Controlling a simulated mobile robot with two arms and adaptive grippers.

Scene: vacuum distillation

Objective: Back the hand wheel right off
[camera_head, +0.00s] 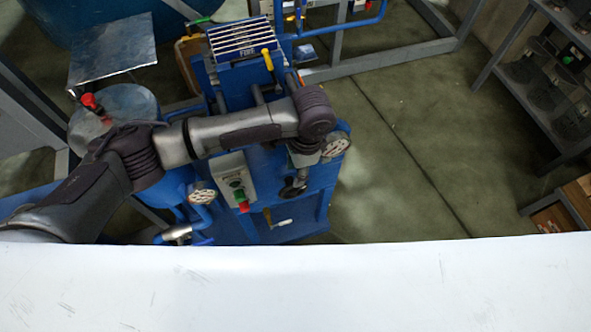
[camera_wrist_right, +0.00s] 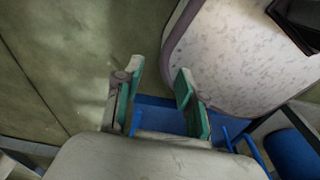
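My left arm reaches in from the left across the blue machine (camera_head: 318,205) in the head view. My left gripper (camera_head: 299,176) points down at its right side, over a dark, roundish part (camera_head: 293,188) that looks like the hand wheel. The gripper and wrist hide much of it, and I cannot tell whether the fingers touch it or are closed. In the right wrist view my right gripper (camera_wrist_right: 160,84) is open, with its two green-padded fingers apart and nothing between them.
A control box (camera_head: 234,180) with green and red buttons and two round gauges (camera_head: 336,146) (camera_head: 202,196) are close to the arm. A red-handled valve (camera_head: 91,102) sits on the tank at left. A shelf (camera_head: 540,85) stands at right; the floor between is clear.

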